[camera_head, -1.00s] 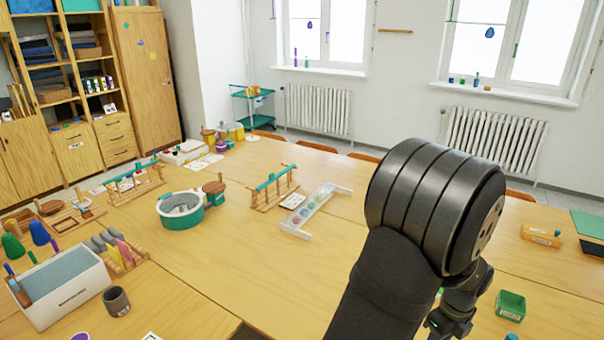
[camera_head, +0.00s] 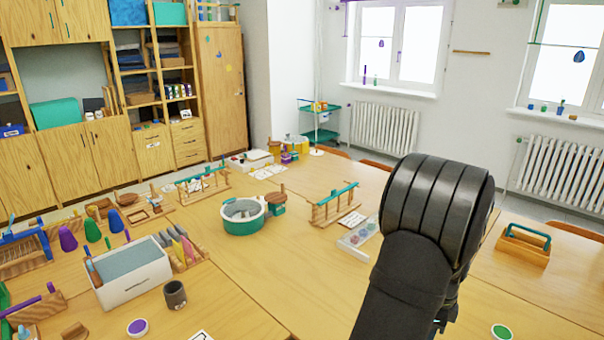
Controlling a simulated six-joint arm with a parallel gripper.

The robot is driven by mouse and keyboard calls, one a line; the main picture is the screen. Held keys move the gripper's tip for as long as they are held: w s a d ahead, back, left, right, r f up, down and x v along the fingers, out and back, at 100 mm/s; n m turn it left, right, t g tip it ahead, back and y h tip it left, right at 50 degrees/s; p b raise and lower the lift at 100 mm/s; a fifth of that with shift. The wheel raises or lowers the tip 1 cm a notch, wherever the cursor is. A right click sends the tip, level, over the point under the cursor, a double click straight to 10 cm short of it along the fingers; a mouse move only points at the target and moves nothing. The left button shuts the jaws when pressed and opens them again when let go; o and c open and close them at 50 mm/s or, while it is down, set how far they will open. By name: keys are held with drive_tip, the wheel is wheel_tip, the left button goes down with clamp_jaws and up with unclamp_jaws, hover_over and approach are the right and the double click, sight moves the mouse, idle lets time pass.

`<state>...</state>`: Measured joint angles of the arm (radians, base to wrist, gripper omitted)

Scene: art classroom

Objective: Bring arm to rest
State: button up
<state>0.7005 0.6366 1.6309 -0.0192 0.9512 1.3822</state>
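My black arm rises from the bottom of the head view, right of the middle, over the table (camera_head: 235,285). Its thick rounded link fills much of that area and hides part of the table. A small dark part shows low behind the arm, but my gripper's fingers cannot be made out. Nothing held can be seen.
A white paint tray (camera_head: 352,240) lies partly hidden left of the arm. A wooden carrier (camera_head: 522,250) stands to the right. A teal-rimmed round tub (camera_head: 243,222), a white box (camera_head: 130,278) and a dark cup (camera_head: 175,295) stand on the left. Bare tabletop lies between.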

drive_tip(key=w+a+n, duration=0.9)
drive_tip(key=w+a, duration=0.2)
drive_tip(key=a, duration=0.4)
drive_tip(key=shift+w+a+n+h, duration=0.25)
drive_tip(key=shift+a+n+h, duration=0.1)
drive_tip(key=shift+n+h, duration=0.05)
